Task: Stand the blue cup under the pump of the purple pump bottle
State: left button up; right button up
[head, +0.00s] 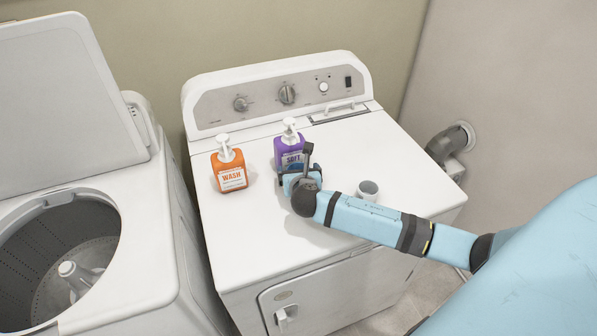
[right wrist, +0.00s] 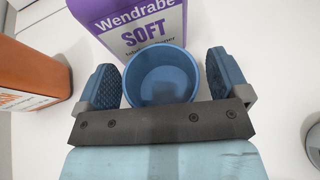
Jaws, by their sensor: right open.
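The purple pump bottle (head: 288,149) stands upright on the white dryer top, its white pump (head: 290,128) on top. Its labelled front shows in the right wrist view (right wrist: 145,25), but the pump is out of that frame. The blue cup (right wrist: 160,75) stands upright and looks empty, close against the bottle's front; I cannot tell whether they touch. In the head view my right gripper (head: 297,178) hides most of the cup. In the right wrist view the right gripper (right wrist: 162,68) is open, one finger on each side of the cup, with small gaps. My left gripper is not in view.
An orange pump bottle (head: 229,170) stands left of the purple one. A grey-white cup (head: 368,190) stands to the right, just behind my right forearm. An open washing machine (head: 140,240) is at left. The dryer top (head: 365,145) is clear at the back right.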

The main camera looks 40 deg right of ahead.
jog(key=shift+r, duration=0.1)
jog(key=v, duration=1.2)
jog(key=s+a+m+g, duration=0.1)
jog(key=s+m, duration=0.1)
jog(key=s+f+m+g+y, duration=0.1)
jog(key=s+m, duration=0.1)
jog(key=m, duration=0.1)
jog(key=s+a+f+m+g, duration=0.1)
jog(key=s+m, duration=0.1)
jog(key=m, duration=0.1)
jog(key=shift+a+f, duration=0.1)
jog(key=shift+a, duration=0.2)
jog(key=s+a+m+g+y, duration=0.3)
jog(key=s+m+g+y, duration=0.2)
jog(key=s+m, duration=1.35)
jog(key=w+a+f+t+y+p, duration=0.1)
jog(key=w+a+f+t, duration=0.2)
jog(key=f, duration=0.2)
jog(key=w+a+f+m+t+y+p, duration=0.1)
jog(key=w+a+f+t+y, duration=0.1)
jog(key=f, duration=0.4)
jog(key=shift+w+a+t, duration=0.7)
jog(key=shift+w+t, duration=0.3)
jog(key=shift+w, duration=0.15)
